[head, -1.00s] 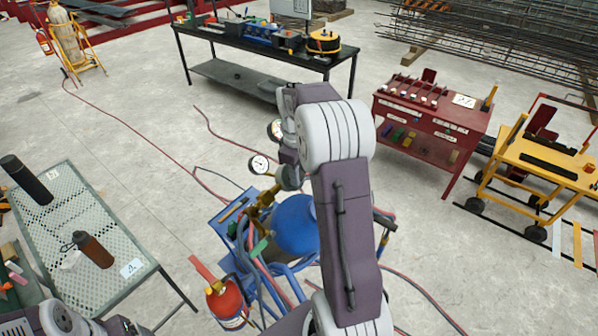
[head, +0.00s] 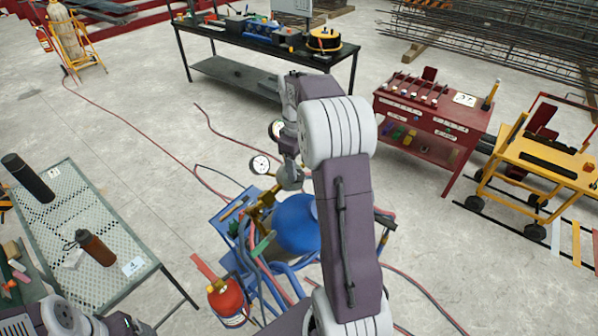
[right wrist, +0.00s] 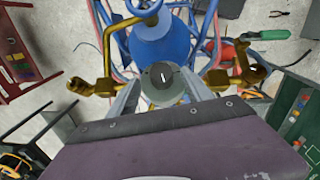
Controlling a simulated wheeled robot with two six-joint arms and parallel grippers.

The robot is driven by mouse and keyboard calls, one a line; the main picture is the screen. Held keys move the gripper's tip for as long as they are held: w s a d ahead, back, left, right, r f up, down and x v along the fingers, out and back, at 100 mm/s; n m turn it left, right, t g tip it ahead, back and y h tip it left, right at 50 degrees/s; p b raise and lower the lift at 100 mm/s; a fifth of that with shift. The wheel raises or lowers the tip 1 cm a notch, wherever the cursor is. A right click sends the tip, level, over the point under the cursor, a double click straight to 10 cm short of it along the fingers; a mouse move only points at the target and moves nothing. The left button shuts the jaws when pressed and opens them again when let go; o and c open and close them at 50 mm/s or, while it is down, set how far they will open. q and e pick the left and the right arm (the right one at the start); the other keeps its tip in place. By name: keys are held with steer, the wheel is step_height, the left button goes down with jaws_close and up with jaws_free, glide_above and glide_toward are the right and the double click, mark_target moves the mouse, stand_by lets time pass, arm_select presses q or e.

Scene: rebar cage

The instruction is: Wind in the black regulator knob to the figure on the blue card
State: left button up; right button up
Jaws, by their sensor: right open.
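The black regulator knob (right wrist: 162,76), with a white pointer mark, faces the camera in the right wrist view. My right gripper (right wrist: 160,84) is open, with one grey finger on each side of the knob; I cannot tell whether they touch it. Brass fittings (right wrist: 100,87) stick out to both sides. In the head view my right gripper (head: 288,178) is partly hidden by its own arm, beside a round white gauge (head: 261,165) above the blue cylinder (head: 296,226). The knob is hidden there. I cannot pick out a blue card. Only left arm links show, at the lower left.
A perforated table (head: 95,215) with bottles stands left. A red cart (head: 459,125) bearing a white card (head: 465,99) and a yellow cart (head: 545,160) stand right. Hoses cross the floor.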

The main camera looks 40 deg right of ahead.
mark_target(298, 175)
steer(key=r, duration=0.6)
steer(key=shift+a, duration=0.3)
